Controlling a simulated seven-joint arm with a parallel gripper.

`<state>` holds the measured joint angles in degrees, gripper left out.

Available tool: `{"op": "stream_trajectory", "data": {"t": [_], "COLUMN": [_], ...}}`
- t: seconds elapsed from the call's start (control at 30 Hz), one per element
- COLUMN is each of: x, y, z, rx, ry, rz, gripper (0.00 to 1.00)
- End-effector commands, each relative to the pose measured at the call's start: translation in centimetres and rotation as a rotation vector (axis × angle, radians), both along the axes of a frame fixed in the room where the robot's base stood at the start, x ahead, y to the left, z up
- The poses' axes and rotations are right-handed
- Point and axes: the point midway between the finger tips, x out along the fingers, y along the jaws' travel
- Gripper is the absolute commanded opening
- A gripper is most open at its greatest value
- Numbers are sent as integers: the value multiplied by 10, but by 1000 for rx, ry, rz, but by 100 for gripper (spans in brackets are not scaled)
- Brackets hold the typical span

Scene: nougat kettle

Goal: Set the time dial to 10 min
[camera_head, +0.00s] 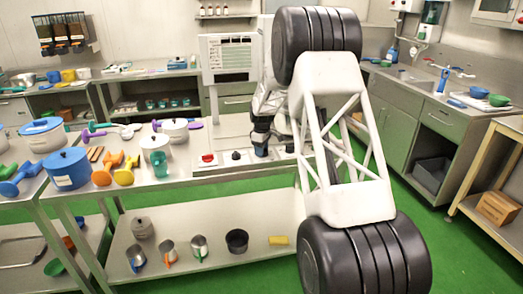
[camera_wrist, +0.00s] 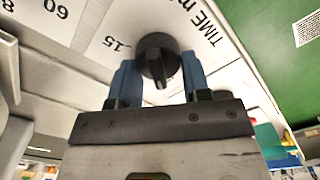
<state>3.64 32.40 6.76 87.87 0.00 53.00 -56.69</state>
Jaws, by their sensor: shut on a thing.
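The time dial (camera_wrist: 158,57) is a round black knob on a pale panel, below the printed word TIME in the wrist view. Its raised grip bar points down towards my gripper's palm. A 15 mark (camera_wrist: 115,44) is printed to the left of the knob; no 10 mark is readable. My gripper (camera_wrist: 158,75) has its two blue fingers shut on the dial, one at each side. In the head view my gripper (camera_head: 262,146) is low over the control panel, and I cannot make out the dial there.
A red knob (camera_head: 208,158) and a black knob (camera_head: 236,156) are on the panel left of my gripper. A green floor (camera_wrist: 265,25) shows beyond the panel's edge.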

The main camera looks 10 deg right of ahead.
Motion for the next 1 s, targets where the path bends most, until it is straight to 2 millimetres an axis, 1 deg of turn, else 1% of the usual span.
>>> {"op": "stream_trajectory", "data": {"t": [0.27, 0.8, 1.0], "x": [2, 5, 5], "y": [-1, -5, -7], "z": [1, 1, 1], "rx": [0, 1, 1], "ry": [-2, -2, -3], "rz": [-207, -703, -832], "gripper": [20, 20, 20]}}
